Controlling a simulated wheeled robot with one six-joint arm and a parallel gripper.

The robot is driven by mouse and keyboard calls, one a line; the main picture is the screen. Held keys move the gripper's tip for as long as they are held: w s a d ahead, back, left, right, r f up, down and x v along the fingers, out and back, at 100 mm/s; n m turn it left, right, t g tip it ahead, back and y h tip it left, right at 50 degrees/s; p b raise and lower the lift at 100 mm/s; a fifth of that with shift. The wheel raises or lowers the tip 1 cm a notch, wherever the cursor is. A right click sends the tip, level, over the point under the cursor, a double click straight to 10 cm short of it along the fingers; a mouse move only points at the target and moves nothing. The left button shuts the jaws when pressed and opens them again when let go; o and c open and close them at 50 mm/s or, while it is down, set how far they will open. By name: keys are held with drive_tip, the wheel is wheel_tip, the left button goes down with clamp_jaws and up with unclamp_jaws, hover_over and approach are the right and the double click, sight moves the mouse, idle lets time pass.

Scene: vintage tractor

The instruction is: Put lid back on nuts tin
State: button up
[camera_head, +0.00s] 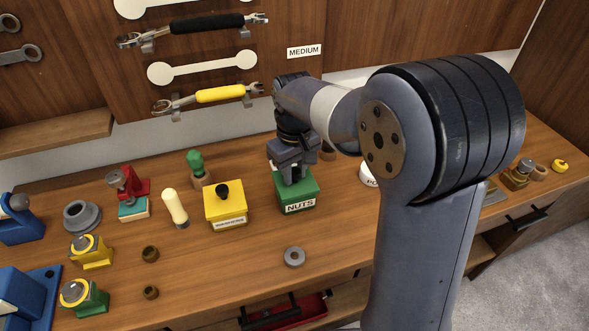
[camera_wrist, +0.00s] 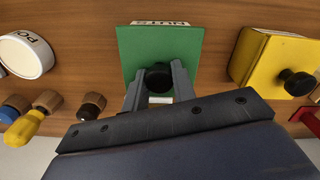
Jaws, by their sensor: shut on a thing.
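The green nuts tin (camera_head: 284,208) stands on the workbench, its white NUTS label facing front. Its green lid (camera_head: 309,184) is at the top of the tin, and I see no clear gap between them. In the wrist view the square green lid (camera_wrist: 140,45) fills the upper middle and hides most of the tin. My gripper (camera_head: 293,177) is directly above, pointing down. In the wrist view its two fingers (camera_wrist: 158,82) are shut on the black knob (camera_wrist: 158,72) of the lid. Whether the lid is fully seated cannot be told.
A yellow tin (camera_head: 225,208) with a black knob stands just left. A white round tin (camera_head: 368,177) is to the right, partly behind my arm. A grey ring (camera_head: 294,257) lies in front. Wrenches hang on the back panel. Bare bench lies between the ring and tins.

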idle(0.3)
drive_tip(key=o, duration=1.5)
drive_tip(key=shift+o, duration=0.2)
drive_tip(key=shift+r, duration=0.15)
drive_tip(key=shift+r+p, duration=3.1)
drive_tip(key=shift+r, duration=0.3)
clamp_jaws()
